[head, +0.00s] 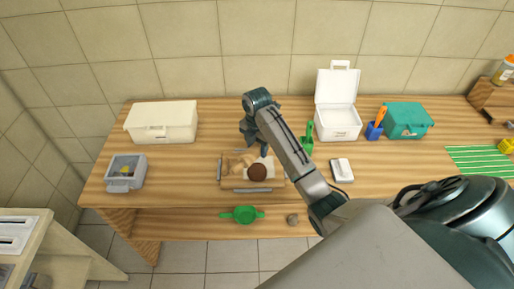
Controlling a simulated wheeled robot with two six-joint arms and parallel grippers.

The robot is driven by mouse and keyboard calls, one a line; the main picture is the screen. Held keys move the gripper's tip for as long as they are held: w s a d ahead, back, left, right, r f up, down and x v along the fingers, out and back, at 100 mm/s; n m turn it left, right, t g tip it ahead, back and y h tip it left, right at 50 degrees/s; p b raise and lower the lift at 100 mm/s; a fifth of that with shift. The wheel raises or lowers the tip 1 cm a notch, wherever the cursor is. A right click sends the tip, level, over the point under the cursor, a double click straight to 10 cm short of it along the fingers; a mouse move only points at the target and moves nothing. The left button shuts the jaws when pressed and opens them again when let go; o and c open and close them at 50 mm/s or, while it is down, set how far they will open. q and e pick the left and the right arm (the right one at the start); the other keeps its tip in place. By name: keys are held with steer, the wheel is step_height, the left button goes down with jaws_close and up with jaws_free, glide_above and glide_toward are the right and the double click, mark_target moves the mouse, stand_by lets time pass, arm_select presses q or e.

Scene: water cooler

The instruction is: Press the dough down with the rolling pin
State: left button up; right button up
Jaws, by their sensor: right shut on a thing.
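My right gripper (256,147) reaches down over a shallow tray (253,190) in the middle of the wooden table. A tan, wood-coloured piece that looks like the rolling pin (238,163) lies low at the gripper, over the left part of the tray. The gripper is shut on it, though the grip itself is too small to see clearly. A dark brown round lump, apparently the dough (258,173), sits just right of and in front of it. Whether the two touch, I cannot tell. My left gripper is out of view.
On the table (195,170) stand a cream box (161,122), a grey container (125,172), an open white box (337,118), a blue cup (373,131) and a teal box (407,119). A green strainer-like item (244,214) is at the front. Bare wood shows left of the tray.

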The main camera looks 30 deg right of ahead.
mark_target(257, 168)
steer(key=shift+f+b, duration=0.95)
steer(key=shift+f, duration=1.95)
steer(key=shift+f, duration=0.5)
steer(key=shift+s+a+f, duration=0.15)
steer(key=shift+s+f, duration=0.05)
steer(key=shift+s, duration=0.05)
stand_by(1.0)
steer(key=shift+w+r+p, duration=0.15)
steer(key=shift+r+p, duration=0.85)
steer(key=shift+r, duration=2.65)
